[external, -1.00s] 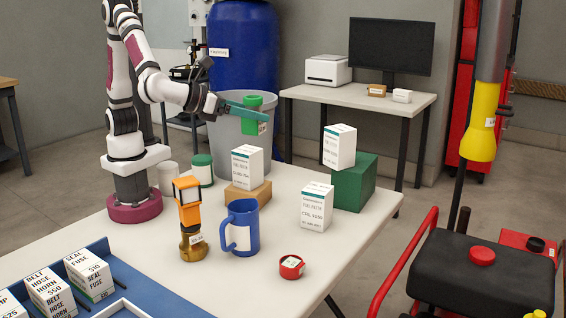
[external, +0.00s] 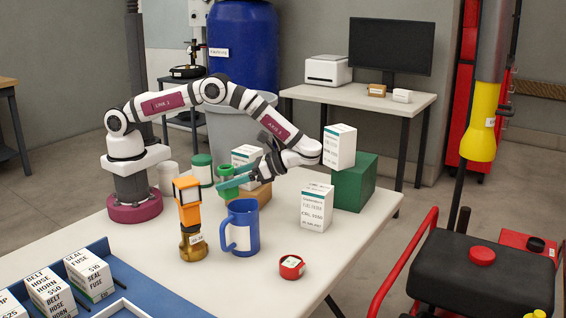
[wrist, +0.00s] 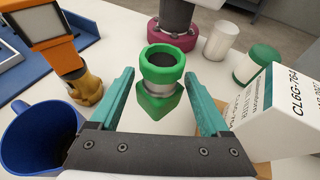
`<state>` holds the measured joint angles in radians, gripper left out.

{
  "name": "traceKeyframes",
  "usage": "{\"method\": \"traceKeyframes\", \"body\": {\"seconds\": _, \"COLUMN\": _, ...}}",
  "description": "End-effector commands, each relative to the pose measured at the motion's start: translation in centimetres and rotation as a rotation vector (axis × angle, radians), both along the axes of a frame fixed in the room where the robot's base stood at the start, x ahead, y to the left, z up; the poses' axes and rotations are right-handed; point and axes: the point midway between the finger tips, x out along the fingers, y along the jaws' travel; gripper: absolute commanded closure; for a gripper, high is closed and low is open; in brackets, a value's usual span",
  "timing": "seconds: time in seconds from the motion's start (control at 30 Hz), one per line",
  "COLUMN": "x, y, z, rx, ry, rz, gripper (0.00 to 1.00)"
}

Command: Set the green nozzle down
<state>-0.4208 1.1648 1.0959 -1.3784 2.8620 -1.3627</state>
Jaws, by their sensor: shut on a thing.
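The green nozzle (external: 227,186) is low over the table, behind the orange-topped bottle and the blue mug. In the wrist view the nozzle (wrist: 161,64) stands between the teal fingers, with a green ring on top, a metallic band and a tapered green lower part. My gripper (external: 233,181) is shut on it, and its fingertips also show in the wrist view (wrist: 160,80). The nozzle looks about upright. Whether its lower end touches the table I cannot tell.
A red cap (external: 291,267) lies in front.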

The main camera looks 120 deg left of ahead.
Motion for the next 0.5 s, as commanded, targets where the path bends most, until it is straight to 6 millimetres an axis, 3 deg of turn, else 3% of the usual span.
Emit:
{"method": "traceKeyframes", "body": {"seconds": 0.13, "x": 2.1, "y": 0.2, "z": -1.0, "rx": -0.028, "ry": 0.034, "rz": 0.406, "gripper": 0.92}}
{"method": "traceKeyframes", "body": {"seconds": 0.27, "x": 2.9, "y": 0.0, "z": -1.3, "rx": -0.028, "ry": 0.034, "rz": 0.605, "gripper": 0.92}}
{"method": "traceKeyframes", "body": {"seconds": 0.5, "x": 5.8, "y": 1.1, "z": -1.9, "rx": -0.037, "ry": 0.025, "rz": 1.120, "gripper": 0.92}}
